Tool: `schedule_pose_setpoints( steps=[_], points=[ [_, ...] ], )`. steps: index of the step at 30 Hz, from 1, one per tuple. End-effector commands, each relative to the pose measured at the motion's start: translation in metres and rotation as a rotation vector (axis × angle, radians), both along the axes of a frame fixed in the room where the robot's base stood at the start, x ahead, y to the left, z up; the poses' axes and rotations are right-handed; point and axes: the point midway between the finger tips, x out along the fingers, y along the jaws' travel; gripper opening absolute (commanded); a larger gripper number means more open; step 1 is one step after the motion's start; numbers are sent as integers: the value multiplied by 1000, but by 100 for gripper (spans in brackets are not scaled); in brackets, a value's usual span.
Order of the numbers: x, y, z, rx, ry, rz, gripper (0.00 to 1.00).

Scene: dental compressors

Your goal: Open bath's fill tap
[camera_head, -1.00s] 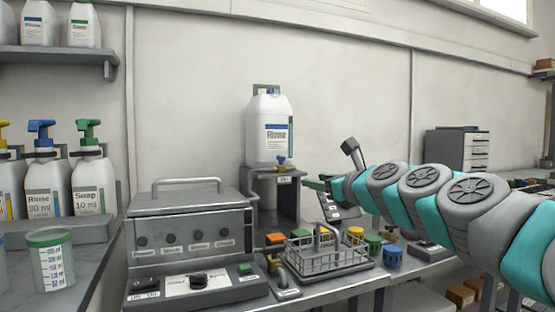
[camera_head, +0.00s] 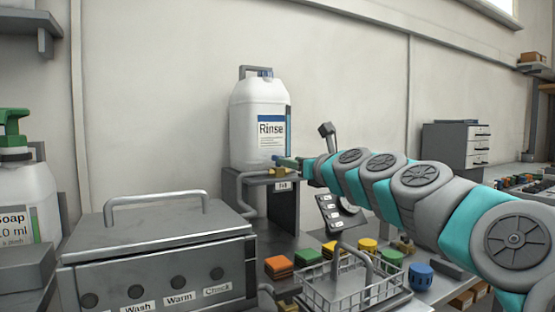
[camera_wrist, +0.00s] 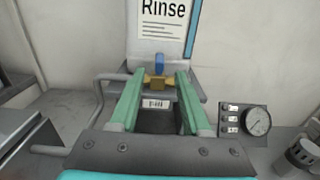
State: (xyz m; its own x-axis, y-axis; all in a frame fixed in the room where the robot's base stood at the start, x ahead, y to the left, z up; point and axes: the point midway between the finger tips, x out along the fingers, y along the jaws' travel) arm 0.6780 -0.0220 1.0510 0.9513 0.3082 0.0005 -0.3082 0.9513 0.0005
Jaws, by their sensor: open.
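The fill tap (camera_head: 281,171) is a small brass fitting with a blue handle, low on the front of the white Rinse jug (camera_head: 258,122). In the wrist view the tap (camera_wrist: 158,82) lies straight ahead, its blue handle (camera_wrist: 159,63) upright. My gripper (camera_wrist: 160,77) is open, with its two green fingers to the left and right of the tap. I cannot tell whether either finger touches it. In the head view my gripper (camera_head: 294,163) overlaps the tap's right side. The grey bath (camera_head: 160,250), with a lid handle, stands at lower left.
The jug stands on a grey stand (camera_head: 285,210), with a grey pipe (camera_head: 241,190) at its left. A gauge panel (camera_head: 340,214) is right of the stand. A wire basket (camera_head: 350,290) and several coloured blocks and pots sit in front. The wall behind is bare.

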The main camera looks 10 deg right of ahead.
Motion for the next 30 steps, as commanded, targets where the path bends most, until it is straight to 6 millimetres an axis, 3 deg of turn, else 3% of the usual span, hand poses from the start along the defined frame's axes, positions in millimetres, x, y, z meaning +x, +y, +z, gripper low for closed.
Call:
schedule_pose_setpoints(
  steps=[12, 26, 30],
  points=[
    [51, 17, 0, -1, 1, 1, 48],
    [60, 21, 0, -1, 0, 2, 48],
    [60, 21, 0, -1, 0, 2, 34]
  ],
)
